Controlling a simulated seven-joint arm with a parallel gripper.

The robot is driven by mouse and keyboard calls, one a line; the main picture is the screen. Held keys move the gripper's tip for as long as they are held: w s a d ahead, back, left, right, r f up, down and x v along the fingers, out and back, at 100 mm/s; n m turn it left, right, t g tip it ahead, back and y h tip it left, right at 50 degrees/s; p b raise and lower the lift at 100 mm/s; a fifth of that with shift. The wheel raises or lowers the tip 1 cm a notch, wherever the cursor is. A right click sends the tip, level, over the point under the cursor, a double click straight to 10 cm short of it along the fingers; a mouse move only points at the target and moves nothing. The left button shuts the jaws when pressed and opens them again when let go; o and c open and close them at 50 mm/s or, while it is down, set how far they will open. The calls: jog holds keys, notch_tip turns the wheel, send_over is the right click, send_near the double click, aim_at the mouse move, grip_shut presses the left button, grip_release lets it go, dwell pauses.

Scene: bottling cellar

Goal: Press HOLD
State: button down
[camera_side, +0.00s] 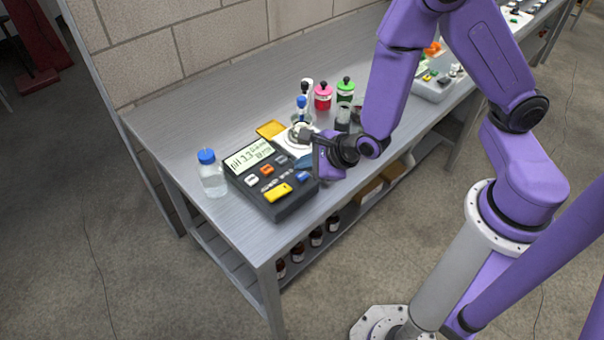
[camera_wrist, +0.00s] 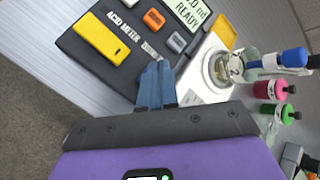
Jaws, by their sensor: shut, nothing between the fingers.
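The dark acid meter (camera_side: 270,205) sits on the metal bench with its lit display (camera_side: 248,156) tilted up. Its keys include a whitish one (camera_side: 251,181), an orange one (camera_side: 267,170), a wide yellow one (camera_side: 278,192) and a blue one (camera_side: 303,177). The wrist view shows the yellow key (camera_wrist: 100,38), orange key (camera_wrist: 153,19) and grey key (camera_wrist: 176,42); I cannot read HOLD on any. My gripper (camera_wrist: 157,66) is shut and empty, its blue fingertips over the meter's right edge. Contact cannot be told; the fingers hide part of the panel.
A blue-capped clear bottle (camera_side: 211,174) stands left of the meter. A white round stand (camera_wrist: 205,82) with glassware is close beside my fingers. Pink (camera_side: 323,97) and green (camera_side: 345,91) bottles stand behind. The bench's front left is clear.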

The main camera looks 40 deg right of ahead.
aim_at(305, 177)
jog(key=shift+f, duration=0.15)
jog(key=shift+f, duration=0.3)
jog(key=shift+f, duration=0.45)
dwell(0.9)
jog(key=shift+r, duration=0.15)
dwell(0.3)
jog(key=shift+r, duration=0.75)
jog(key=shift+r, duration=2.5)
